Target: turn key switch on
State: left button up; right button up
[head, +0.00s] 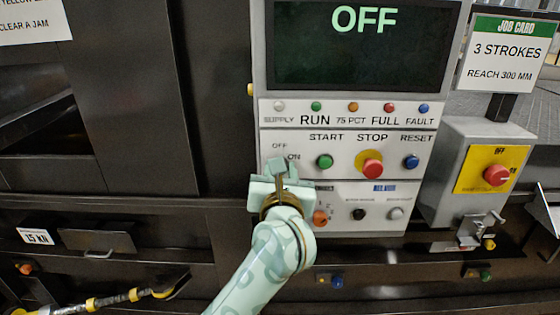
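The grey control panel (340,142) carries small OFF and ON labels at its left edge, beside the green START button (325,161). The key switch itself is not visible; my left gripper (278,172) covers the area at these labels. This pale green gripper is at the panel's left side, its fingers pointing up and toward the panel. I cannot tell whether it touches or holds the key, or whether its fingers are open. The display (362,50) above reads OFF. My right gripper is not in view.
A red STOP button (372,168) on yellow and a blue RESET button (411,162) lie to the right. An isolator box (455,165) with a red knob (497,175) stands further right, under a job card (507,53). A yellow-and-black bar (110,298) is at lower left.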

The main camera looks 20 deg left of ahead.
pick_arm(q)
jog(key=shift+m+p, duration=4.4)
jog(key=shift+p, duration=0.8)
jog(key=o, duration=1)
jog(key=shift+c, duration=0.2)
jog(key=p+v, duration=0.3)
jog(key=v, duration=1.3)
